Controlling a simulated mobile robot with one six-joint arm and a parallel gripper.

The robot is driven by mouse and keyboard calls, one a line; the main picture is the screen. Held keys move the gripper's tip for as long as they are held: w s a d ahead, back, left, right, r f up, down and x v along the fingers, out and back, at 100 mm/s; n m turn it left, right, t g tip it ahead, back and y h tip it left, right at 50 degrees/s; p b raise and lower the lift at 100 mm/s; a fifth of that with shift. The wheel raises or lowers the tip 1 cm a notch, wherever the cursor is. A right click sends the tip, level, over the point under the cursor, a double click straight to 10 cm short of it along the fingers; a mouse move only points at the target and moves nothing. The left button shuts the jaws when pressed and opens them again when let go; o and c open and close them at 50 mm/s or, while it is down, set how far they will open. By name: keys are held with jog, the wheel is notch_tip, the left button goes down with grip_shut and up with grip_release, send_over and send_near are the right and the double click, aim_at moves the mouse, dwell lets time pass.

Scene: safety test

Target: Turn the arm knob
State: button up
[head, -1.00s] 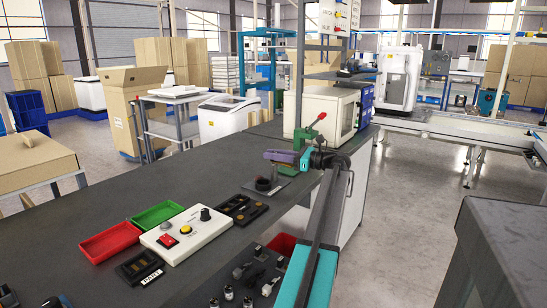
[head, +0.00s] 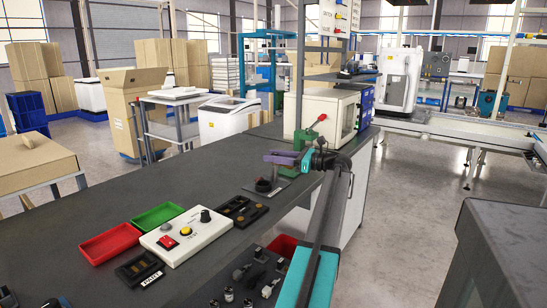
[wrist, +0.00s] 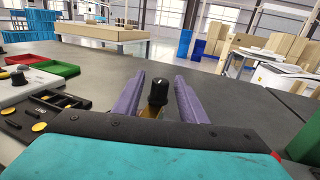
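A black knob with a white mark (wrist: 158,91) stands upright on a yellowish base between my gripper's two purple fingers in the wrist view. I cannot tell whether the fingers touch it; dark gaps show on both sides. In the head view my gripper (head: 284,158) is low over the bench, its fingers pointing left, above a small dark round part (head: 264,185) on a plate. A white control panel (head: 183,234) lies to the left, with its own black knob (head: 205,215), a red switch and a yellow button. Part of this panel shows at the wrist view's left edge (wrist: 14,88).
A red tray (head: 110,243) and a green tray (head: 158,216) lie beyond the panel. A dark parts tray (head: 242,209) sits between panel and gripper. A green press stand (head: 307,138) and a white cabinet (head: 318,112) rise close behind my gripper.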

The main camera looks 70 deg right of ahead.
jog(key=s, duration=1.3)
jog(key=shift+s+d+p, duration=0.15)
jog(key=shift+s+p, duration=0.15)
jog(key=shift+p, duration=0.15)
